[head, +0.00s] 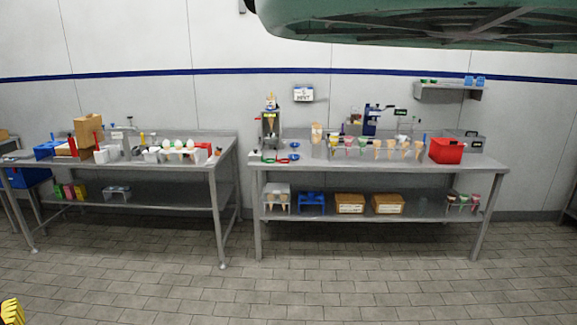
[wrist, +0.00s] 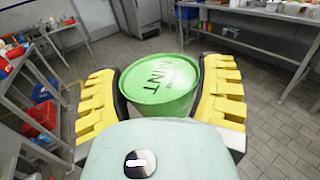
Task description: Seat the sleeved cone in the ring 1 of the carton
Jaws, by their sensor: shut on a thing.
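My gripper (wrist: 168,85) has yellow ribbed fingers on both sides of a green round tub (wrist: 160,78) with "MINT" on its lid. It is shut on the tub, not on a cone. In the head view only a yellow finger (head: 11,311) shows at the lower left. Cones in coloured sleeves (head: 361,144) stand in a clear rack on the right table, beside plain cones (head: 391,147). More coloured cones (head: 464,202) are on its lower shelf at right. I cannot tell which is the carton.
The right steel table (head: 380,168) also bears a red box (head: 446,150) and a dispenser (head: 270,125). Brown boxes (head: 388,204) sit on its shelf. The left table (head: 170,166) is crowded with tubs and boxes. The tiled floor (head: 320,285) in front is clear.

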